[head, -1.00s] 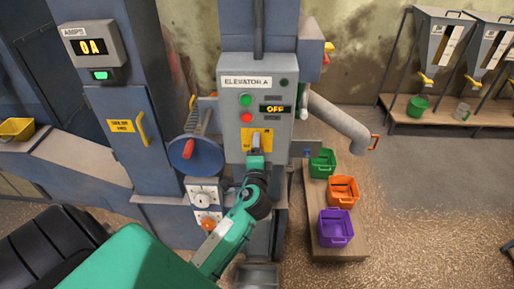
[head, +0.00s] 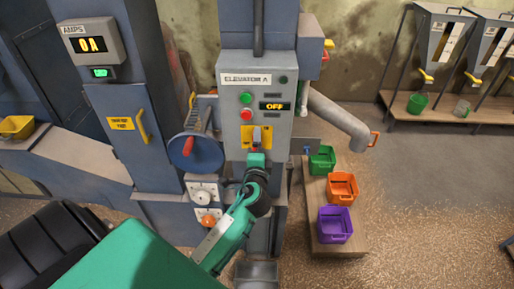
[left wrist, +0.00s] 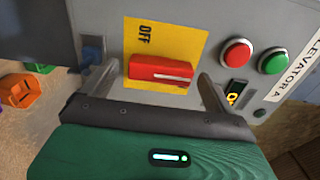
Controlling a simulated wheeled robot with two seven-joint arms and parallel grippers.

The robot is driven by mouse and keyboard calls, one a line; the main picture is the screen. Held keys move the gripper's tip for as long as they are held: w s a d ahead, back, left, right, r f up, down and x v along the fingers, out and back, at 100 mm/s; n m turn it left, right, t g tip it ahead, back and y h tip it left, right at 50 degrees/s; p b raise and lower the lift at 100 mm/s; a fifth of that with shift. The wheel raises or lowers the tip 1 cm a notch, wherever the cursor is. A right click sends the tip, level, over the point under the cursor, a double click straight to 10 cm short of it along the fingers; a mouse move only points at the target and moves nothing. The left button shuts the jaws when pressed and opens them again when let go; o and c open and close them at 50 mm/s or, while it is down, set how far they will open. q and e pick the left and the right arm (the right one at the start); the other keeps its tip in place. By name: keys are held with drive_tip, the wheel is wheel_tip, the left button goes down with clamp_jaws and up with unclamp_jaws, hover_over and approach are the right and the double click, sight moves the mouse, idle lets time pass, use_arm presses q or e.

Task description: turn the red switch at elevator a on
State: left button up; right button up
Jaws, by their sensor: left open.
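The red switch (left wrist: 160,73) sits on a yellow plate (left wrist: 165,50) marked OFF in the left wrist view. My left gripper (left wrist: 153,90) is open, with one finger at each side of the switch; whether either touches it I cannot tell. In the head view the yellow plate (head: 264,133) is low on the grey Elevator A panel (head: 233,115), and my left gripper (head: 257,160) is right at it, hiding part of the plate; the red switch is not clear there. The panel's display (head: 274,106) reads OFF. My right gripper is not in view.
A green button (head: 246,98) and a red button (head: 246,115) are above the plate. A blue handwheel (head: 195,152) with a red handle is close on the left. Green, orange and purple bins (head: 335,224) stand on a low bench at the right.

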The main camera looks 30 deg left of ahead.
use_arm(q)
drive_tip(key=b+v, duration=0.5)
drive_tip(key=v, duration=0.8)
drive_tip(key=shift+s, duration=0.4)
drive_tip(key=shift+d, duration=0.15)
